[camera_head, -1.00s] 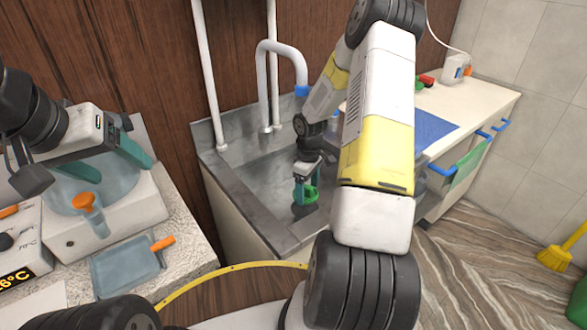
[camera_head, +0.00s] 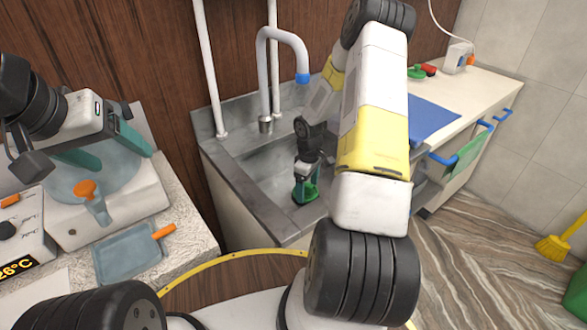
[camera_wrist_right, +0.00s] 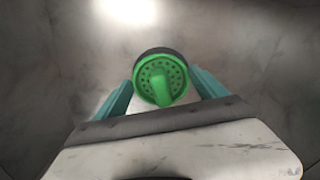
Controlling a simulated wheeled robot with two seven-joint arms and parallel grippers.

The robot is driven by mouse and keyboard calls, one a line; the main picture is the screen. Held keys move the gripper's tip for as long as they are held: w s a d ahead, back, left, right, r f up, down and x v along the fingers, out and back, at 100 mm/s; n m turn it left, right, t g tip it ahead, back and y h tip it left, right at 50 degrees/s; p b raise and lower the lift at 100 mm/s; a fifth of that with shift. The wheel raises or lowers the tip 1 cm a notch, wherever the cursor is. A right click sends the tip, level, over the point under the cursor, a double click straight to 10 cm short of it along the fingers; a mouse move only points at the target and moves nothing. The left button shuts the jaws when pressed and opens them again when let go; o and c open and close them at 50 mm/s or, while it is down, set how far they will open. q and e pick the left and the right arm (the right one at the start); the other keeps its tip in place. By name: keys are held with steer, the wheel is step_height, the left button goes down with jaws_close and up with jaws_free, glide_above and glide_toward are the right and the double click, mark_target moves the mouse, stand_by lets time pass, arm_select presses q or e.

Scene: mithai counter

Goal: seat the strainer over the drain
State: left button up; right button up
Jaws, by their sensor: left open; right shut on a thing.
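The green strainer (camera_head: 305,191) is down in the grey stone sink (camera_head: 268,172). My right gripper (camera_head: 306,180) reaches into the sink from above and is shut on it. In the right wrist view the strainer (camera_wrist_right: 161,82) shows as a round, perforated disc with a raised knob, between two teal fingers. A dark ring (camera_wrist_right: 150,53), seemingly the drain's edge, shows around its upper side. I cannot tell whether the strainer touches the sink floor. My left gripper (camera_head: 106,150) is open and empty, above the pale bowl on the left counter.
A white tap (camera_head: 263,80) with a blue tip stands behind the sink. On the left counter are a bowl machine (camera_head: 120,205), an orange-handled tool (camera_head: 90,195) and a grey-blue tray (camera_head: 125,252). A blue mat (camera_head: 432,120) lies on the right counter.

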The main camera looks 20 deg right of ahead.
steer(key=shift+f, duration=0.55)
steer(key=o, duration=1.3)
